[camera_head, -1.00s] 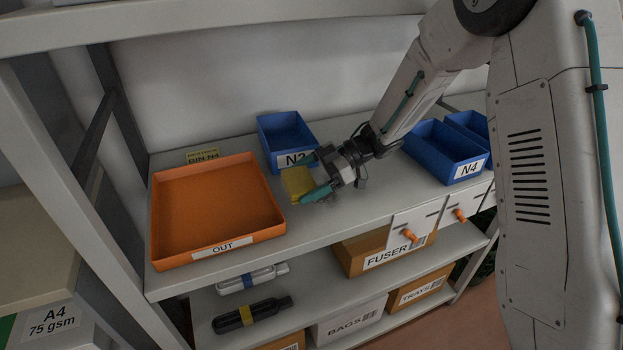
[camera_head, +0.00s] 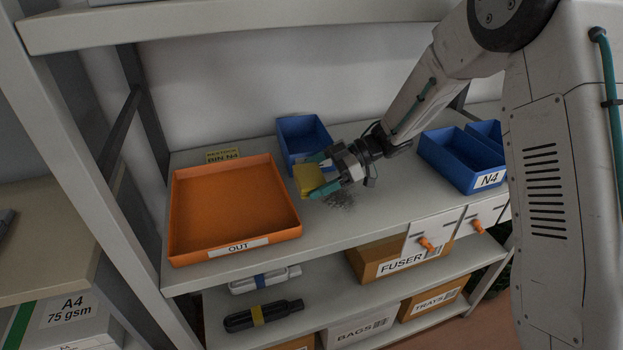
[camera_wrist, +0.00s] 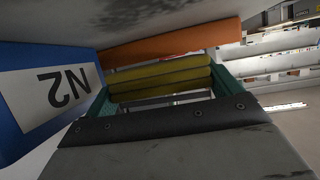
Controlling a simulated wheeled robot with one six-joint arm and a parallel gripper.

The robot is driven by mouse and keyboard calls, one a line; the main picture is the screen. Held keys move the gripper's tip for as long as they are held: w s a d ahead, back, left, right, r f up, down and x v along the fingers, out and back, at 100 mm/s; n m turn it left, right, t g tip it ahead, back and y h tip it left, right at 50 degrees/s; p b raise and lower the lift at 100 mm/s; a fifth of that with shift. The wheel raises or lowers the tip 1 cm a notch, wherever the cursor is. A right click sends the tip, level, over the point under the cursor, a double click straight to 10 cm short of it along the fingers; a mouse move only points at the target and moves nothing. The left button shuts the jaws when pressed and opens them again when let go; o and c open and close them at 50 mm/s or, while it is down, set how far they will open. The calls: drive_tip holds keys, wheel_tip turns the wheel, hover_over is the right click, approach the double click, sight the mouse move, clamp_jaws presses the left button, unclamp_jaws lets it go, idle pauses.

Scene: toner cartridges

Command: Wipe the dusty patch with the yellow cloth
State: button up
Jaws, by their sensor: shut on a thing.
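The yellow cloth (camera_head: 309,180) is folded and held between the teal fingers of my gripper (camera_head: 322,176). In the wrist view the cloth (camera_wrist: 160,78) shows as stacked yellow folds between the fingers of my gripper (camera_wrist: 165,90). The gripper is shut on it, low over the shelf top, between the orange tray and the blue N2 bin. I cannot tell whether the cloth touches the surface. The dusty patch (camera_head: 341,200) is a grey speckled area on the shelf top, just in front of and to the right of the cloth, partly below my gripper.
The orange OUT tray (camera_head: 283,236) stands to the left. The blue N2 bin (camera_head: 303,128) is close behind my gripper and also shows in the wrist view (camera_wrist: 18,110). The blue N4 bin (camera_head: 450,163) stands to the right. A yellow note (camera_head: 222,155) lies behind the tray.

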drive_tip(key=shift+w+d+r, duration=0.15)
drive_tip(key=shift+w+d, duration=0.45)
drive_tip(key=shift+d, duration=1.45)
drive_tip(key=shift+w+d+r, duration=0.1)
drive_tip(key=shift+w+d, duration=0.5)
drive_tip(key=shift+d, duration=1.45)
drive_tip(key=shift+w+d+r, duration=0.15)
drive_tip(key=shift+w+d, duration=0.45)
drive_tip(key=shift+d, duration=1.45)
wheel_tip(320, 180, up, 6)
drive_tip(key=shift+r, duration=0.1)
